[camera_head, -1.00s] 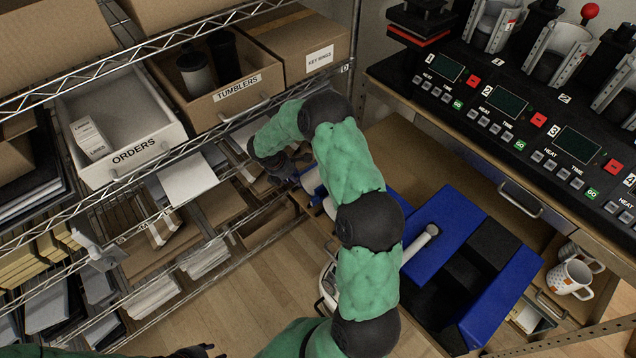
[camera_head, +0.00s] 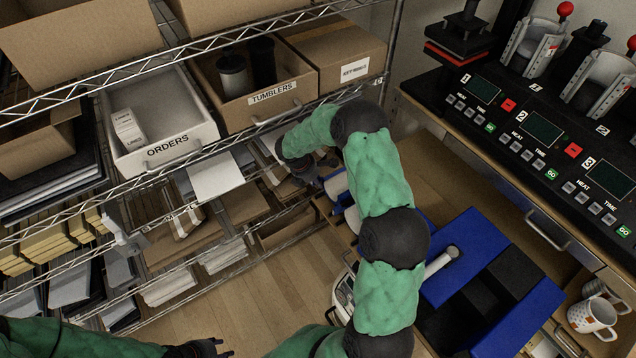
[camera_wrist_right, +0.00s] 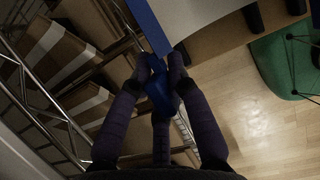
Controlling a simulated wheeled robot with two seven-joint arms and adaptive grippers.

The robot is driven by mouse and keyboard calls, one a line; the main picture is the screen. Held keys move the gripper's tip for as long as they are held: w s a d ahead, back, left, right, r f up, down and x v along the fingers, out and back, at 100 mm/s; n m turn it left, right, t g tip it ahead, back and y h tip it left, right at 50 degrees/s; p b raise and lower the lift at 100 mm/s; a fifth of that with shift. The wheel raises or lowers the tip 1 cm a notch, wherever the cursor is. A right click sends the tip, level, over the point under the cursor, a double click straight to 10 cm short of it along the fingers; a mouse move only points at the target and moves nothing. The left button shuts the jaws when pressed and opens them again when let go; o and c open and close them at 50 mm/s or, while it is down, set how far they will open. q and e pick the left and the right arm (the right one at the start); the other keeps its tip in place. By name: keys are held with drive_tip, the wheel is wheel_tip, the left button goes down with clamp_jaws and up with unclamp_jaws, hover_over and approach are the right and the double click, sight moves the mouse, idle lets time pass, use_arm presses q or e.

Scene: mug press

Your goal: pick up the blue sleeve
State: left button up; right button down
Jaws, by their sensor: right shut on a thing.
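The blue sleeve (camera_wrist_right: 158,92) shows in the right wrist view, small and dark blue, between the fingers of my right gripper (camera_wrist_right: 160,75). The fingers are closed around it and hide part of it. In the head view my right gripper (camera_head: 318,172) is at the front of the wire shelf, below the tumblers box, partly hidden by its own arm. I cannot make out the sleeve there. My left gripper (camera_head: 212,349) shows small at the bottom edge; its fingers are too small to judge.
The wire shelf holds a white orders bin (camera_head: 165,140), a tumblers box (camera_head: 255,85) and a key rings box (camera_head: 335,50). Flat packs lie below. Right are a blue-and-black case (camera_head: 470,245), white rolls (camera_head: 338,186), a press bench (camera_head: 530,125) and mugs (camera_head: 592,317).

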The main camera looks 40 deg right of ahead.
drive_tip(key=s+a+r+p, duration=0.4)
drive_tip(key=s+a+r, duration=0.6)
drive_tip(key=r, duration=0.1)
drive_tip(key=shift+r, duration=0.15)
drive_tip(key=c, duration=1.7)
unclamp_jaws()
drive_tip(key=shift+c, duration=0.2)
drive_tip(key=shift+w, duration=0.1)
clamp_jaws()
